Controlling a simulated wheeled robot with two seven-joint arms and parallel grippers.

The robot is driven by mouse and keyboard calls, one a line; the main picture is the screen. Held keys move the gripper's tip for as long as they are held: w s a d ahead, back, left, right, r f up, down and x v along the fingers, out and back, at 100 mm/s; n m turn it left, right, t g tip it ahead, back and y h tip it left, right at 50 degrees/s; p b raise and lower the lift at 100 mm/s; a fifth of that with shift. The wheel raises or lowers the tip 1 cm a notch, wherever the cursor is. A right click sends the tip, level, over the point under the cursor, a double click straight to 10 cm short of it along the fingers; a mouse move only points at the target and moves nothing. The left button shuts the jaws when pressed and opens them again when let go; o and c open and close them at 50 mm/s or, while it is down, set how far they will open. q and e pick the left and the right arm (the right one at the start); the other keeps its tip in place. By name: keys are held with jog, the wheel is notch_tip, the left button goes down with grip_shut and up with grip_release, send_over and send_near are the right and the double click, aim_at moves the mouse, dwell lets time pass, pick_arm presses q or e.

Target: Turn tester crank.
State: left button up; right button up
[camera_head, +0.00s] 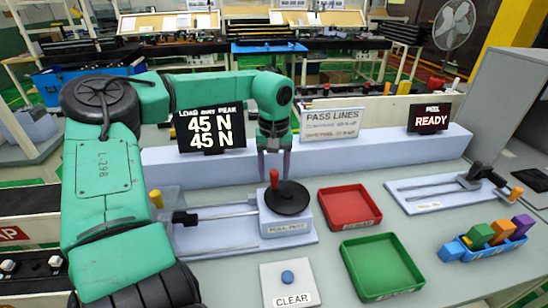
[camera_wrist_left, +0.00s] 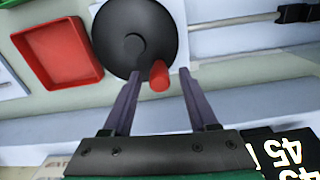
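The tester crank is a black round disc (camera_head: 287,199) with a short red upright handle (camera_head: 274,178), on the grey pull test fixture (camera_head: 262,231). In the left wrist view the disc (camera_wrist_left: 122,38) has the red handle (camera_wrist_left: 160,77) at its near edge. My left gripper (camera_head: 273,172) points down at the handle. Its two fingers (camera_wrist_left: 159,74) are apart, one on each side of the handle, with a visible gap on both sides. My right gripper is not in view.
A load display (camera_head: 211,128) reads 45 N on both lines. Right of the fixture are a red tray (camera_head: 349,224) and a green tray (camera_head: 400,287). A CLEAR button (camera_head: 288,277) lies in front. A peel fixture (camera_head: 447,189) with a READY display (camera_head: 429,118) stands right, near colored clips (camera_head: 502,232).

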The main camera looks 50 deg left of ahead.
pick_arm(q)
jog(key=shift+r, duration=0.1)
notch_tip(320, 180, up, 14)
jog(key=shift+r+b, duration=0.2)
jog(key=shift+b, duration=0.2)
dwell(0.3)
